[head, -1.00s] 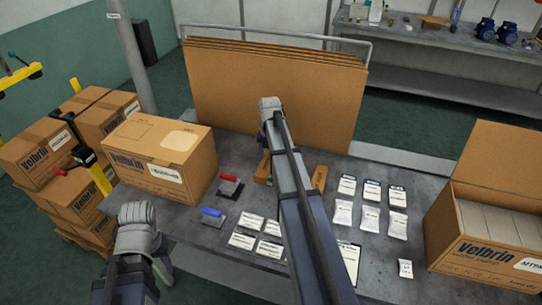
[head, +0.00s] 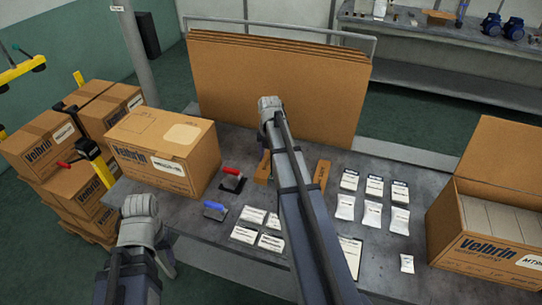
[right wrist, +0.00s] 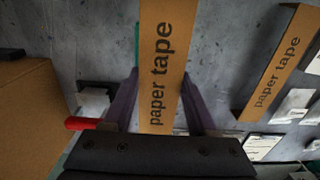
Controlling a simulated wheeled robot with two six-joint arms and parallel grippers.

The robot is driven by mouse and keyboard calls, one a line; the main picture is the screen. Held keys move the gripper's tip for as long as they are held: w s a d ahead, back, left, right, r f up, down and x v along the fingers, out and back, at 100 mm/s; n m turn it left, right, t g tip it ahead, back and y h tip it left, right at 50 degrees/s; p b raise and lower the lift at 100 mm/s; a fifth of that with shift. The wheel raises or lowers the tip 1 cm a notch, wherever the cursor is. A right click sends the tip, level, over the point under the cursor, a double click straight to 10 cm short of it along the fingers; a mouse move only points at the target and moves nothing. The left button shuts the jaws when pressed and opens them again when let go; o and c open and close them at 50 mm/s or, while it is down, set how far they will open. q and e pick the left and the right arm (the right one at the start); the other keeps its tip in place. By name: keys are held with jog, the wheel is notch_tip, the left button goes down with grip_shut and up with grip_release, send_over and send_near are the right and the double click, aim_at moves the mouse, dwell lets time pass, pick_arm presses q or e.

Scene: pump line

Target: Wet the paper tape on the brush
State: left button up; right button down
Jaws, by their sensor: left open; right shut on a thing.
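A brown strip marked "paper tape" (right wrist: 160,65) stands between the fingers of my right gripper (right wrist: 158,95) in the right wrist view, and the gripper is shut on it. A green edge (right wrist: 137,45) shows just behind this strip; I cannot tell whether it is part of a brush. A second paper tape strip (right wrist: 275,65) lies on the table to the right, also seen in the head view (head: 321,175). In the head view my right arm covers its gripper. My left gripper (head: 168,262) is open and empty at the lower left; its fingers show poorly.
A red-handled tool (head: 232,178) and a blue-handled tool (head: 215,210) lie left of my right arm. A closed carton (head: 165,150) stands at the table's left and an open carton (head: 490,220) at its right. White packets (head: 372,212) lie right of the arm. Cardboard sheets (head: 280,90) stand behind.

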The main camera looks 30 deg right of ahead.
jog(key=shift+s+a, duration=0.15)
jog(key=shift+a, duration=0.05)
jog(key=shift+s+a, duration=0.8)
jog(key=shift+a, duration=0.15)
jog(key=shift+w+d, duration=0.15)
jog(key=shift+w+d, duration=1.05)
jog(key=shift+d, duration=0.25)
jog(key=shift+w+d, duration=1.15)
jog(key=shift+d, duration=0.2)
jog(key=shift+r, duration=0.1)
notch_tip(320, 180, up, 7)
jog(key=p, duration=0.7)
